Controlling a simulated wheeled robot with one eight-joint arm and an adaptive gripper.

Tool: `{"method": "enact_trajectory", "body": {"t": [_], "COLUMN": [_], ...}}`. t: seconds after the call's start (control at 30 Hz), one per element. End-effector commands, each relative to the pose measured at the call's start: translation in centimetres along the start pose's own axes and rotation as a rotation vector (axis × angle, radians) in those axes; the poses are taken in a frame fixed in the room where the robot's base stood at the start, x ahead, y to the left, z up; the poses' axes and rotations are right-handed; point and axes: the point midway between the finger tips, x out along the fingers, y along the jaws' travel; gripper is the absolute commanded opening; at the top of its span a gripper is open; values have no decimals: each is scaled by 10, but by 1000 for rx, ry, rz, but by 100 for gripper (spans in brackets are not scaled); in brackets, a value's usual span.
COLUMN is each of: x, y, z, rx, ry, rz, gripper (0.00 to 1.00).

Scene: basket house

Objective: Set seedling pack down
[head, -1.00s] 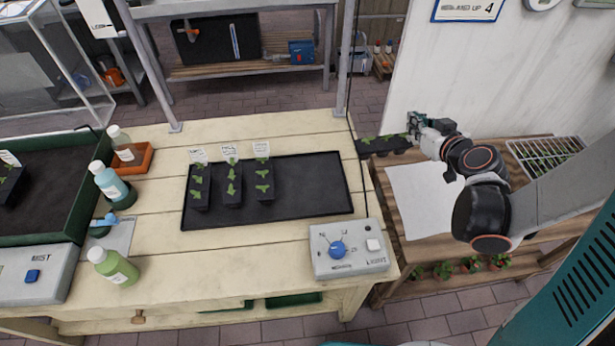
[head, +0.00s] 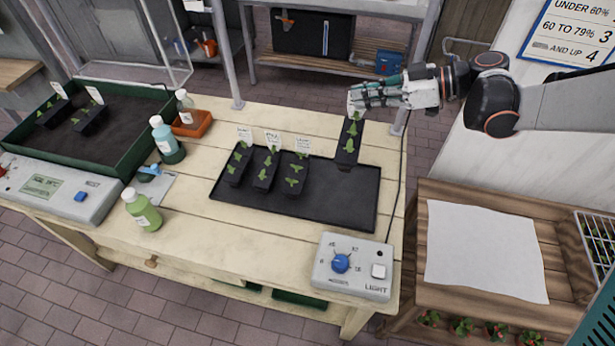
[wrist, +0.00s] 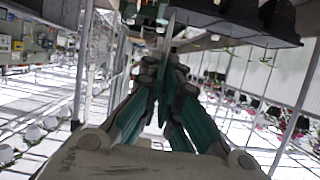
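The seedling pack (head: 349,143), a narrow black strip of cells with small green plants, hangs from my gripper (head: 353,100) over the back right corner of the black mat (head: 340,200). I cannot tell whether its lower end touches the mat. In the wrist view my gripper's fingers (wrist: 164,62) are close together at the pack's edge, and the dark pack (wrist: 245,20) shows at the top. Three similar packs with white labels, the left (head: 237,165), middle (head: 265,170) and right (head: 294,176), stand side by side on the mat's left half.
The mat's right half is bare. A grey light control box (head: 352,267) stands at the front right of the table. Bottles (head: 143,212) and a green soil tray (head: 130,160) are at left. A cable (head: 398,190) runs down the right edge. A lower shelf with white paper (head: 480,250) is at right.

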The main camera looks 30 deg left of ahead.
Motion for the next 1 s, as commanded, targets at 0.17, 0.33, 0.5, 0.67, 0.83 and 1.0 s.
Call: {"method": "enact_trajectory", "body": {"t": [0.17,0.33,0.5,0.67,0.83,1.0], "x": [14,30,45,56,60,66], "y": [0,0,0,0,0,0], "z": [30,69,107,133,143,157], "rx": [-4,-3,-2,-2,-2,-2], "ry": [-1,-1,-1,-1,-1,-1], "rz": [-10,-8,-7,-7,-6,-6], "gripper": [0,0,0,0,0,0]}}
